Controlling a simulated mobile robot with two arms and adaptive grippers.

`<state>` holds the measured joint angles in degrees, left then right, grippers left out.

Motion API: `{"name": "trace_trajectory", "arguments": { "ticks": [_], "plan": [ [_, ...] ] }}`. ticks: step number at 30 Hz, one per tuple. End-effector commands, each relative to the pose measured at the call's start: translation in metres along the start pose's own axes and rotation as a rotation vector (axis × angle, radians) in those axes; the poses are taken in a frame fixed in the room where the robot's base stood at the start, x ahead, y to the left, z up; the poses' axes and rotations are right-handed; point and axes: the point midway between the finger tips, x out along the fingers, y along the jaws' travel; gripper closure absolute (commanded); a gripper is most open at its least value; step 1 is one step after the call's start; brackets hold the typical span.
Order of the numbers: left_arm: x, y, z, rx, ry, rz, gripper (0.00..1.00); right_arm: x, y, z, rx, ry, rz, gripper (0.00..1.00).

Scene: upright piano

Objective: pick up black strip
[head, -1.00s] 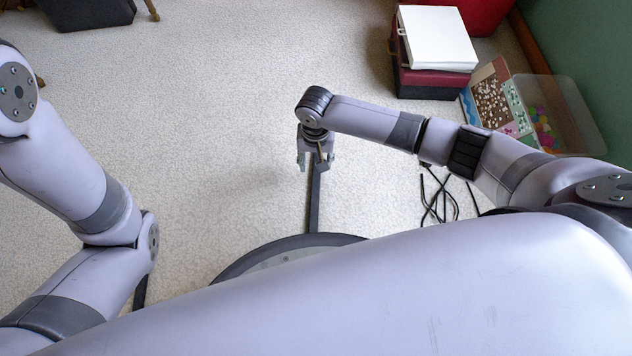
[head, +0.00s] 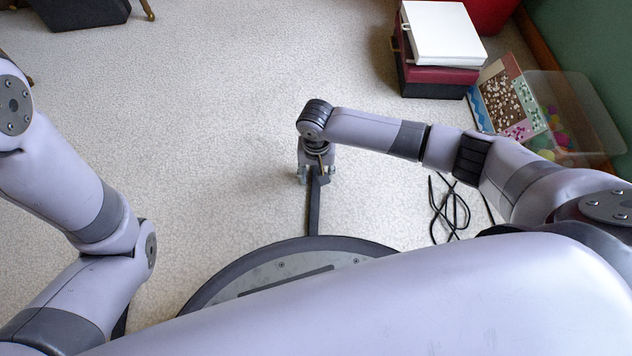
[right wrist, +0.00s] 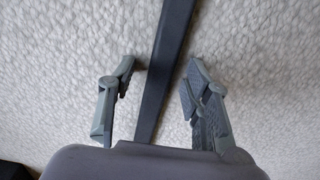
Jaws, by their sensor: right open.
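The black strip (head: 314,212) is a long, narrow dark bar lying on the carpet in the head view, between my right gripper and my round base. My right gripper (head: 313,177) points down over its far end, with its fingers apart. In the right wrist view the strip (right wrist: 166,55) runs between the two open fingers of the gripper (right wrist: 160,78), touching neither as far as I can see. The height of the fingertips above the carpet is hard to tell. My left arm shows at the left, but its gripper is out of view.
A tangled black cable (head: 449,208) lies right of the strip. A white box (head: 441,32) sits on a dark red case (head: 428,76) at the back right. A patterned board (head: 507,100) and a clear bin (head: 575,115) stand by the green wall. Carpet left of the gripper is clear.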

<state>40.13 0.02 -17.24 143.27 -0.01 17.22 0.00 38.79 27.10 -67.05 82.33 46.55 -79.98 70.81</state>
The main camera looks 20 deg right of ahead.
Motion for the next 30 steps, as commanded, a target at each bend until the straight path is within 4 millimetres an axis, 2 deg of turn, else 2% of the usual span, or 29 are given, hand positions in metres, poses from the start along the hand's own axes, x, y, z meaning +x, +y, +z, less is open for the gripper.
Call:
{"name": "trace_trajectory", "arguments": {
  "ticks": [3,23,30],
  "plan": [
    [0.001,-0.0002,0.0004,0.0,0.0,0.0,0.59,-0.0011,0.0,-0.0002,0.0,0.0,0.0,0.56],
    [0.0008,-0.0004,0.0007,0.001,-0.001,0.0,0.59,-0.0009,-0.0001,0.0001,0.0,0.0,0.0,1.0],
    [0.0008,-0.0005,0.0008,0.001,-0.001,0.0,0.59,-0.0011,-0.0003,0.0,0.0,0.0,0.0,1.0]
  ]
}}
